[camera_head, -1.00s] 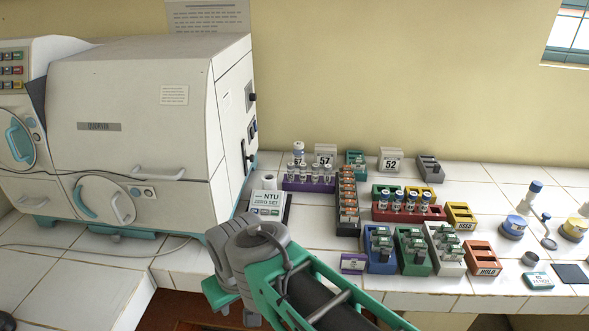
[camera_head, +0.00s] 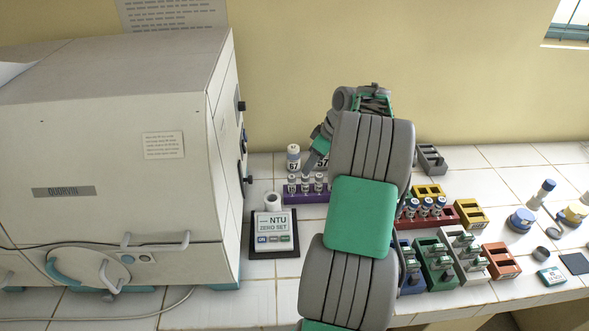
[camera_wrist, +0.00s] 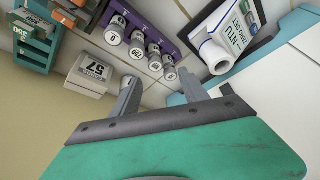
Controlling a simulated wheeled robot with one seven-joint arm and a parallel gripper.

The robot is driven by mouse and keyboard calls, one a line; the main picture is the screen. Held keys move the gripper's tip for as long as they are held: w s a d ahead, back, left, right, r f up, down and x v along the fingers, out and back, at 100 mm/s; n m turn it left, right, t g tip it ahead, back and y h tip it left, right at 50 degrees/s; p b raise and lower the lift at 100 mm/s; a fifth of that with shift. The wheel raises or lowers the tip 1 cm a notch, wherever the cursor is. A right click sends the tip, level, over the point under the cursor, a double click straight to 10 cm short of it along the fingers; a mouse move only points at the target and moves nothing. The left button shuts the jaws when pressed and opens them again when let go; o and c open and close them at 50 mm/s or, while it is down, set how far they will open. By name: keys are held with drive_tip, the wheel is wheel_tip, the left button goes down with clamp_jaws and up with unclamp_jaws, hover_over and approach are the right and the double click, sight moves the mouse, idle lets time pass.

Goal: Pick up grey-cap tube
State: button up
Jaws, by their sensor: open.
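A lone tube (camera_head: 293,158) with a pale greyish cap stands behind the left end of the purple rack (camera_head: 294,197). In the wrist view, a pale round top (camera_wrist: 128,82), apparently this tube, is partly hidden behind one finger. Several tubes with greyish caps stand in the purple rack (camera_wrist: 172,52), including one marked 0 (camera_wrist: 115,30). I cannot tell for sure which is the task's grey-cap tube. My gripper (camera_wrist: 160,86) is open and empty, with its fingers apart. In the head view, my gripper (camera_head: 312,161) is just right of the lone tube, above the rack's back side.
The NTU zero-set device (camera_head: 273,232) is left of the rack, near the large white incubator (camera_head: 110,150). Coloured racks, including a green one (camera_head: 436,268), stand to the right, partly hidden by my arm.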

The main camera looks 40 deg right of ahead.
sight(308, 177)
drive_tip(key=p+x, duration=0.1)
drive_tip(key=x, duration=0.4)
drive_tip(key=d+p+x, duration=0.1)
drive_tip(key=x, duration=0.1)
drive_tip(key=shift+f+p, duration=0.3)
drive_tip(key=shift+f, duration=0.2)
clamp_jaws()
idle(0.3)
